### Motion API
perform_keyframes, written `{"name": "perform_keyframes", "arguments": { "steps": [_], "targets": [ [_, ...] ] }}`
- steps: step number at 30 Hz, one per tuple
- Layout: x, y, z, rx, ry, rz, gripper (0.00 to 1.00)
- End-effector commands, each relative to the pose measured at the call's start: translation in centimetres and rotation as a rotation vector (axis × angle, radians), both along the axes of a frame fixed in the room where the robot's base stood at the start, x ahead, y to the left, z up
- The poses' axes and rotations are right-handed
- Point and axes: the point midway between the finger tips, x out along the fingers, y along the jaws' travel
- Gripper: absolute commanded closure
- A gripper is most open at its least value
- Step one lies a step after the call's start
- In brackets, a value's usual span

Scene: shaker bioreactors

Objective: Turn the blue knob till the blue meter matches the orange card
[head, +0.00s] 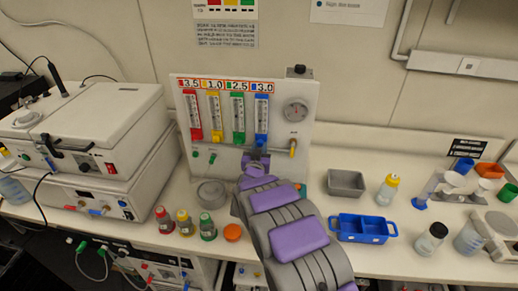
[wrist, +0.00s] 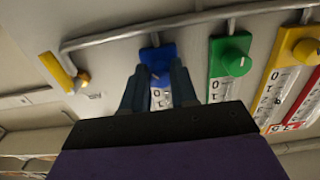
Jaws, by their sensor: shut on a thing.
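The panel carries four colored meters; the blue meter (head: 262,113) is the rightmost. Above it the orange card (head: 262,87) reads 3.0. The float level in the blue meter is too small to read. In the wrist view the blue knob (wrist: 157,58) sits between my two dark fingertips. My gripper (wrist: 158,78) is shut on it, with the lower end of the blue meter's scale showing between the fingers.
The green knob (wrist: 230,60) and yellow knob (wrist: 305,50) lie close beside my gripper. A round gauge (head: 296,112) and yellow valve handle (head: 293,147) are on the panel's right. Capped bottles (head: 185,222), a grey tray (head: 346,183) and a blue tray (head: 363,240) stand on the bench.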

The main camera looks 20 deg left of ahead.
Motion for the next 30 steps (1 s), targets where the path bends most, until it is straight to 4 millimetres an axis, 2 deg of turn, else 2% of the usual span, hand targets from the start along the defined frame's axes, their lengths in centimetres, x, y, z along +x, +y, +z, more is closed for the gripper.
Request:
{"name": "perform_keyframes", "arguments": {
  "steps": [17, 30],
  "targets": [
    [-0.15, 0.23, -0.02, 0.093, 0.02, 0.004, 1.0],
    [-0.19, 0.27, -0.23, 0.459, 0.107, 0.004, 1.0]
  ]
}}
